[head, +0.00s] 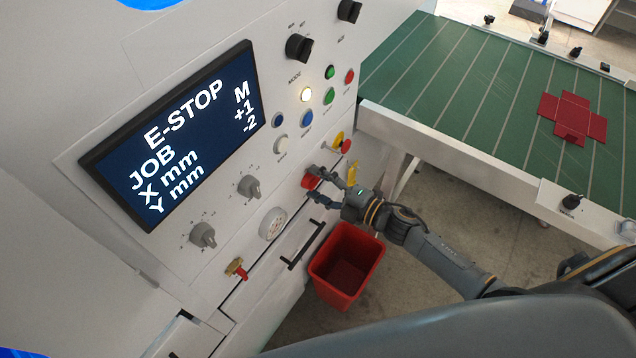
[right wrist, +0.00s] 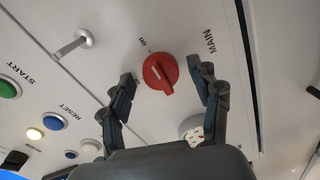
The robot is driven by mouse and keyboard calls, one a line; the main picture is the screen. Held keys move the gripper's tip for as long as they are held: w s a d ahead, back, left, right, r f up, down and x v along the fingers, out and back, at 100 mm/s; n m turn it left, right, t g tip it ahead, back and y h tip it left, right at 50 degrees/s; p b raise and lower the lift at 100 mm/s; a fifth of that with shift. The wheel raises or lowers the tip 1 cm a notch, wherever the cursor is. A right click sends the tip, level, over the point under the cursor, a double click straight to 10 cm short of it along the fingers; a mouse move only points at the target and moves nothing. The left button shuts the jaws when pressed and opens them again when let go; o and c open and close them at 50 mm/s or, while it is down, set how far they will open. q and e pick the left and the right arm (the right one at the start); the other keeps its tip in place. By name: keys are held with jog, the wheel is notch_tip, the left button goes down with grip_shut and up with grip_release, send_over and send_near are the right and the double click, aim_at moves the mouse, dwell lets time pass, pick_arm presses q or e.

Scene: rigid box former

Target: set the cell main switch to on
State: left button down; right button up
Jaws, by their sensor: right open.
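The main switch is a red rotary knob on the white panel, under the printed word MAIN, in the right wrist view (right wrist: 160,72). It also shows in the head view (head: 309,181), partly behind a finger. A small "on" label is printed beside it. Its raised grip slants, with a short pale mark on it; I cannot tell for sure which position it is set to. My right gripper (head: 319,186) is open in front of the knob, one finger on each side, with visible gaps in the right wrist view (right wrist: 167,81). My left gripper is not in view.
The display (head: 180,135) reads E-STOP and JOB. A red-and-yellow button (head: 342,143) is close above the gripper. A drawer handle (head: 302,246) and red bin (head: 346,265) are below. A green conveyor table (head: 450,75) with a red flat box blank (head: 573,116) stands right.

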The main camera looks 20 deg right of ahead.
jog(key=shift+s, duration=0.1)
jog(key=v, duration=1.1)
jog(key=shift+s+d, duration=0.25)
jog(key=shift+d, duration=0.05)
jog(key=s+d+f+m+h, duration=0.1)
jog(key=d+f+m+h, duration=0.25)
jog(key=f, duration=0.35)
jog(key=d+f+m+h, duration=0.2)
jog(key=f+m, duration=0.2)
jog(key=f, duration=0.3)
jog(key=s+d+f+m+g+h, duration=0.1)
jog(key=s+f+m+g+h, duration=0.1)
jog(key=s+f+m, duration=0.45)
jog(key=s+d+f+m+g+h, duration=0.1)
jog(key=s+f+g+h, duration=0.2)
jog(key=f, duration=0.7)
jog(key=s+a+f+m+g, duration=0.3)
jog(key=s+f, duration=0.3)
jog(key=s, duration=0.6)
jog(key=s+a+f+m+g, duration=0.2)
jog(key=s+f, duration=0.4)
jog(key=s, duration=0.5)
jog(key=shift+s+a+m+g, duration=0.4)
jog(key=shift+a+g, duration=0.35)
jog(key=shift+g, duration=0.45)
